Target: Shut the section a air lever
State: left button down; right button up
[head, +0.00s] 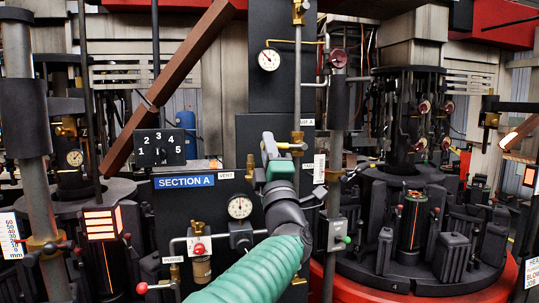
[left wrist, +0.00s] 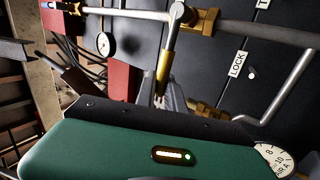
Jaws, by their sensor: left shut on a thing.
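The section A air lever (left wrist: 170,58) shows in the left wrist view as a short steel arm with a brass-coloured end. It comes off a brass valve (left wrist: 192,17) on a grey pipe and lies roughly crosswise to that pipe. In the head view the brass valve (head: 297,143) sits on the upright pipe beside the SECTION A panel. My left gripper (head: 271,150) is just left of the valve, shut on the lever's end. Its green housing hides most of the lever in the head view. The fingertips are partly hidden in the left wrist view. My right gripper is not in view.
The SECTION A sign (head: 184,181) and a gauge (head: 240,207) are left of my arm. A LOCK label (left wrist: 237,64) is beside the valve. A dark rotary mould (head: 420,230) stands at right. Pipes and a red-tipped handle (head: 142,288) crowd the front left.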

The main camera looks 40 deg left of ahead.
pick_arm(q)
jog(key=shift+f+n+g+y+b, duration=0.35)
jog(key=shift+f+n+g, duration=0.1)
jog(key=shift+n, duration=0.25)
jog(key=shift+w+f, duration=0.1)
jog(key=c, duration=1.4)
grip_release()
jog(key=shift+c, duration=0.2)
jog(key=b+v, duration=0.2)
jog(key=v, duration=1.5)
jog(key=shift+w, duration=0.1)
